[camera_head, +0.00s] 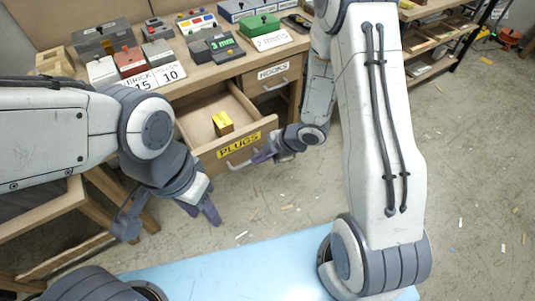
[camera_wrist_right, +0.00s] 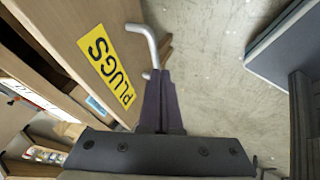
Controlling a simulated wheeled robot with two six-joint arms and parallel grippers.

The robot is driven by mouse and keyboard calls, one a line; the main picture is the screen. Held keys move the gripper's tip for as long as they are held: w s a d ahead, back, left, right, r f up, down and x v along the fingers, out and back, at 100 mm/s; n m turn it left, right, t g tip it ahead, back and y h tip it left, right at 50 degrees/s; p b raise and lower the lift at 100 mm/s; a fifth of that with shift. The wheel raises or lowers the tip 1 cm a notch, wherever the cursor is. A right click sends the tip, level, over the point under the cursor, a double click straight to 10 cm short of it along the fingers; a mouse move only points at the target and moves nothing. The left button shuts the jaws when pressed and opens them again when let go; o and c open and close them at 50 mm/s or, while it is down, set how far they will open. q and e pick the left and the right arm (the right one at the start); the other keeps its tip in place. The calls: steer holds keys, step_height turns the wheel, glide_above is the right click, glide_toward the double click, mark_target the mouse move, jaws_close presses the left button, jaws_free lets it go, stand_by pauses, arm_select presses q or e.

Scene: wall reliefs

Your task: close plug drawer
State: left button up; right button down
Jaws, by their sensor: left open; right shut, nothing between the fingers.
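The plug drawer (camera_head: 206,161) is pulled out from under the workbench, with a yellow PLUGS label on its front and a yellow block (camera_head: 222,123) inside. Its metal handle (camera_wrist_right: 150,42) shows in the right wrist view beside the label. My right gripper (camera_head: 262,156) is shut and empty at the right part of the drawer front. In the right wrist view its fingertips (camera_wrist_right: 157,74) are at the near end of the handle; I cannot tell whether they touch it. My left gripper (camera_head: 168,217) is open and empty, in front of and below the drawer, apart from it.
The HOOKS drawer (camera_head: 270,77), right of the plug drawer, is shut. The workbench top (camera_head: 205,75) holds several boxes and number cards. A light blue surface (camera_head: 235,262) lies at the bottom of the head view. Open floor (camera_head: 470,170) with small scraps lies to the right.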

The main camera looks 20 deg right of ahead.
mark_target(240, 156)
steer(key=w+a, duration=0.1)
steer(key=w+a+f+p, duration=0.1)
steer(key=w, duration=0.1)
steer(key=shift+f, duration=0.2)
steer(key=shift+w+a+f, duration=0.15)
steer(key=shift+w, duration=0.6)
steer(key=shift+w, duration=0.1)
